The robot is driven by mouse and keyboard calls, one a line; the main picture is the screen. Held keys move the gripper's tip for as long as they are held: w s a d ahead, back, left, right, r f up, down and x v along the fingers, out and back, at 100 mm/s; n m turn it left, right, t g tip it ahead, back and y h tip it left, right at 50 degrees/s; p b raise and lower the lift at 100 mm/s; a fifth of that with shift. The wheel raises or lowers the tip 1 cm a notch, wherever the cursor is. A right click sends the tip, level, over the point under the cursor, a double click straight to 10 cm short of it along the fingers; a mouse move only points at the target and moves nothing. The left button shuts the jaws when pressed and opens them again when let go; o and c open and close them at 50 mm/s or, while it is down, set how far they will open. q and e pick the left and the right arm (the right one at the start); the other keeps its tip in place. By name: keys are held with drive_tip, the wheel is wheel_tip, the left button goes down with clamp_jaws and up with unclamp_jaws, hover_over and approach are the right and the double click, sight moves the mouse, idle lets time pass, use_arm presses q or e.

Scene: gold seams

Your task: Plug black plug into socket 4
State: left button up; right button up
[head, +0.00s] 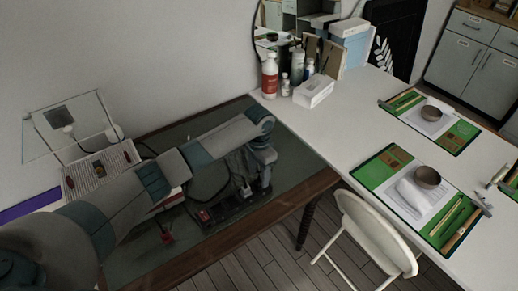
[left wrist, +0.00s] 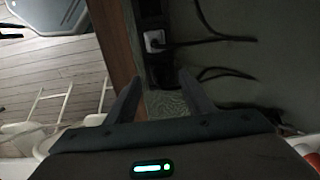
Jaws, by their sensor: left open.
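A dark power strip (head: 236,205) with a red switch at its near-left end lies on the green-topped desk. Its edge also shows at the top of the left wrist view (left wrist: 152,12), with a white plug (left wrist: 154,40) and black cables beside it. My left gripper (head: 250,182) points down over the strip; in the left wrist view its two fingers (left wrist: 160,80) are apart with nothing clearly held between them. A dark shape just beyond the fingertips is too dim to identify as the black plug. Socket numbers are not readable. My right gripper is not in view.
The desk has a wooden edge (head: 262,235). A small red object (head: 167,238) lies on it. A perforated box (head: 100,172) stands at the back left. A white table (head: 335,125) with bottles and green mats adjoins at right; a white chair (head: 370,235) stands in front.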

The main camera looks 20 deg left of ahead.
use_arm(q)
wheel_tip(320, 180, up, 14)
drive_tip(key=b, duration=0.2)
drive_tip(key=shift+b, duration=0.4)
drive_tip(key=shift+f, duration=0.15)
